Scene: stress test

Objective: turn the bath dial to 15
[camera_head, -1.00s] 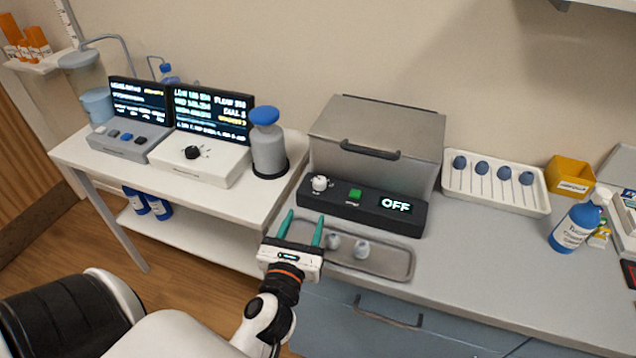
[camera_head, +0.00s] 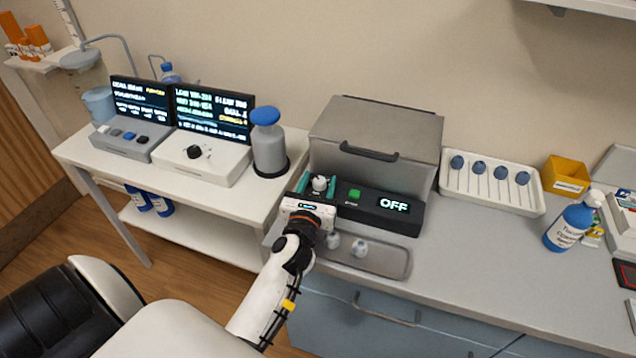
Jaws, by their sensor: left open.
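The bath (camera_head: 375,140) is a grey lidded box with a dark front panel on the counter. Its white dial (camera_head: 319,183) sits at the left end of the panel. A green button (camera_head: 354,194) and a display reading OFF (camera_head: 394,205) are to the right of the dial. My left gripper (camera_head: 318,185) is open, with its teal fingers on either side of the dial. I cannot tell whether they touch it. The dial's lower part is partly hidden by the gripper. My right gripper is not in view.
A grey tray (camera_head: 397,262) with two small pale pieces lies before the bath. A grey bottle with a blue cap (camera_head: 268,145) stands left on the white table.

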